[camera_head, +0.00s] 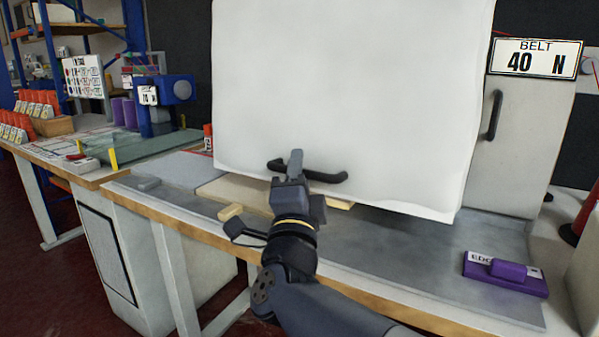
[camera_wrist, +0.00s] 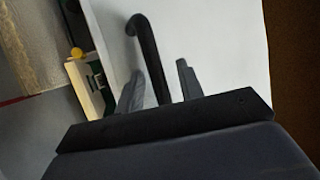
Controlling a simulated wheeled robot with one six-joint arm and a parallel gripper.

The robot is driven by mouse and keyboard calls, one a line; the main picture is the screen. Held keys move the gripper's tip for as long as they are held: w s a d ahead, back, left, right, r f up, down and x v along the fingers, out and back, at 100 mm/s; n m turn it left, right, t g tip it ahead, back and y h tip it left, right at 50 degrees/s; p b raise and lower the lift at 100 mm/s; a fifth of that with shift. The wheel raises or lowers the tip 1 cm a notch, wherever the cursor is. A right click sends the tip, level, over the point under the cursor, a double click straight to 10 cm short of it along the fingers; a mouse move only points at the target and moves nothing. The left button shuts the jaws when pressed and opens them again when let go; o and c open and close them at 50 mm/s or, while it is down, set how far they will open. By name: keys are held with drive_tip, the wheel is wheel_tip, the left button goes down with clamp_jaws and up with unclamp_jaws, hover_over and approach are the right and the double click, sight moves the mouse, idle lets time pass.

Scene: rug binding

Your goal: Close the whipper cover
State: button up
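The whipper cover (camera_head: 350,90) is a large white panel that fills the middle of the head view. Its lower edge is a little above the grey bench top. A black bar handle (camera_head: 328,177) is on its lower front. My gripper (camera_head: 293,163) is at the left part of this handle. In the wrist view, the fingers of my gripper (camera_wrist: 160,85) are apart, with the black handle (camera_wrist: 150,50) between them and gaps visible on both sides. The white cover (camera_wrist: 220,40) lies behind them. What is behind the cover is hidden.
A grey cabinet with a black handle (camera_head: 495,115) and a "BELT 40 N" sign (camera_head: 535,58) stands right of the cover. A purple block (camera_head: 505,272) lies at the bench's right front. A cream board (camera_head: 235,193) lies under the cover. Another bench with tools is at left.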

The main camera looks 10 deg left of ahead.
drive_tip(key=p+v, duration=0.1)
drive_tip(key=v, duration=0.9)
drive_tip(key=shift+s+p, duration=0.25)
drive_tip(key=shift+p, duration=0.05)
drive_tip(key=shift+f, duration=0.15)
